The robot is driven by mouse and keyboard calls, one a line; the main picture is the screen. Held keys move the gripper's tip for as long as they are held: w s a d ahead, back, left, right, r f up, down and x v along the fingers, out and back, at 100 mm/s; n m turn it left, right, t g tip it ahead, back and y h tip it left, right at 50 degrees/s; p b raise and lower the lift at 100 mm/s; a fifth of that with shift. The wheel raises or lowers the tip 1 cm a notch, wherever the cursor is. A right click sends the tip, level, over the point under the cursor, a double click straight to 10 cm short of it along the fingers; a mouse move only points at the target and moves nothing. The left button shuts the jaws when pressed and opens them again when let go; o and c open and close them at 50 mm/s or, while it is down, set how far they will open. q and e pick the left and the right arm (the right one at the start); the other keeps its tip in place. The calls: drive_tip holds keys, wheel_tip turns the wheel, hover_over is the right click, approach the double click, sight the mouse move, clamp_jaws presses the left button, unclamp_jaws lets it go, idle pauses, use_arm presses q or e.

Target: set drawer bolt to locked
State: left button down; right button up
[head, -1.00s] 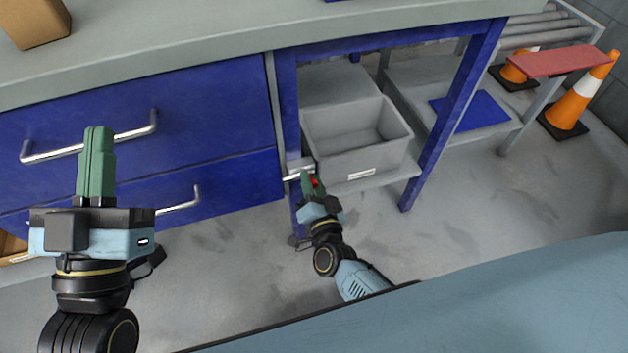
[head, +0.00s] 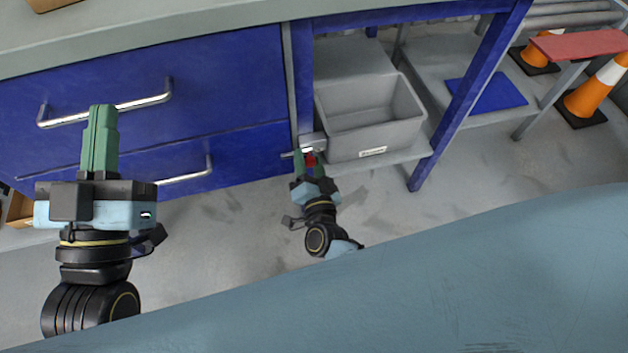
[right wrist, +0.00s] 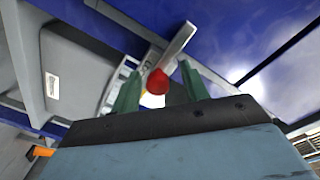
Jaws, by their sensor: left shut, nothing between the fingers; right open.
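The drawer bolt (head: 313,141) is a pale metal bar with a red knob (head: 310,159), on the post at the right end of the blue drawers (head: 225,75). In the right wrist view the bolt's bar (right wrist: 177,45) runs behind the red knob (right wrist: 157,82). My right gripper (head: 308,158) is open at the bolt. Its green fingers (right wrist: 158,74) stand on either side of the knob, with visible gaps; whether either touches it I cannot tell. My left gripper (head: 102,108) is shut and empty in front of the drawers, well left of the bolt.
A grey bin (head: 370,118) stands on a low shelf just right of the bolt. A blue table leg (head: 460,105) rises beyond it. Two drawer handles (head: 120,103) stick out at left. Orange cones (head: 592,92) stand at far right.

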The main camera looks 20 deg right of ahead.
drive_tip(key=s, duration=0.1)
drive_tip(key=s+p, duration=0.1)
drive_tip(key=s, duration=0.3)
drive_tip(key=shift+s+a+r+p, duration=0.1)
drive_tip(key=shift+a+p, duration=0.15)
drive_tip(key=shift+p, duration=0.1)
use_arm(q)
drive_tip(key=s+a+f+g+y+p, duration=0.1)
drive_tip(key=a+f+g+y+p, duration=0.1)
drive_tip(key=f+g, duration=0.8)
drive_tip(key=shift+a+f+y, duration=0.55)
drive_tip(key=shift+f+y, duration=0.15)
drive_tip(key=shift+f, duration=1.55)
use_arm(e)
approach(310, 165)
drive_tip(key=shift+s+a, duration=0.15)
drive_tip(key=shift+s, duration=0.55)
drive_tip(key=shift+s+a, duration=0.1)
drive_tip(key=shift+s, duration=0.55)
use_arm(q)
drive_tip(key=shift+s, duration=0.15)
use_arm(e)
drive_tip(key=shift+s, duration=0.1)
